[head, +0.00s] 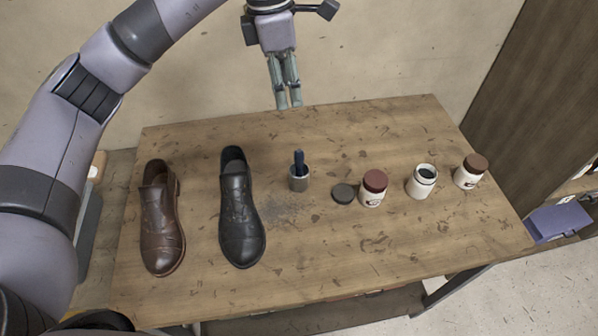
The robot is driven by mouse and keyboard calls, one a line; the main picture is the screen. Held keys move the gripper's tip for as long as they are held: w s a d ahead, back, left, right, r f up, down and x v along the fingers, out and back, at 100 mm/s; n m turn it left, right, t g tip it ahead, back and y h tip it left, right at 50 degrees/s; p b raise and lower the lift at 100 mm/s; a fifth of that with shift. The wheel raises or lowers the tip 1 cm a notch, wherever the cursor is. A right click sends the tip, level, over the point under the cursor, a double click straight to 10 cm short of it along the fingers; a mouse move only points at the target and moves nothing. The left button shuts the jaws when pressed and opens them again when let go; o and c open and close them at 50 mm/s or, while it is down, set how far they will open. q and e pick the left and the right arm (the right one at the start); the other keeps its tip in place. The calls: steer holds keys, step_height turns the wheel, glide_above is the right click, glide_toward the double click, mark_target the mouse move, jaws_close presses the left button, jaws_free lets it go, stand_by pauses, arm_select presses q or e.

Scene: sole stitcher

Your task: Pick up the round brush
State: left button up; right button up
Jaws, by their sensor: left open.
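My left gripper (289,106) hangs above the table's back edge, behind and above the brush in the picture. Its fingers point down, with nothing between them, and do not touch the brush. My right gripper is not in view.
A black shoe (240,215) and a brown shoe (161,225) lie left of the cup. To its right are a dark lid (343,193), a red-lidded jar (373,188), an open jar (422,182) and a brown-lidded jar (470,171). The table's front is clear.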

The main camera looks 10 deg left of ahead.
arm_select(q)
step_height(320, 180, down, 3)
steer(key=b, duration=0.2)
steer(key=p, duration=0.3)
glide_toward(298, 151)
steer(key=f, duration=0.6)
steer(key=shift+d, duration=0.2)
steer(key=shift+w+d+f+p, duration=0.1)
steer(key=shift+f+p, duration=0.4)
steer(key=shift+f, duration=0.05)
steer(key=f, duration=0.1)
steer(key=f+p, duration=0.1)
steer(key=f, duration=0.1)
steer(key=shift+w+d+f+p, duration=0.15)
steer(key=shift+d+f+p, duration=0.15)
steer(key=shift+f, duration=0.4)
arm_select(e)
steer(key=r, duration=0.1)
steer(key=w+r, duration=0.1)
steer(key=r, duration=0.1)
arm_select(q)
steer(key=shift+c, duration=0.3)
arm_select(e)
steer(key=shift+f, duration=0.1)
arm_select(q)
jaws_close()
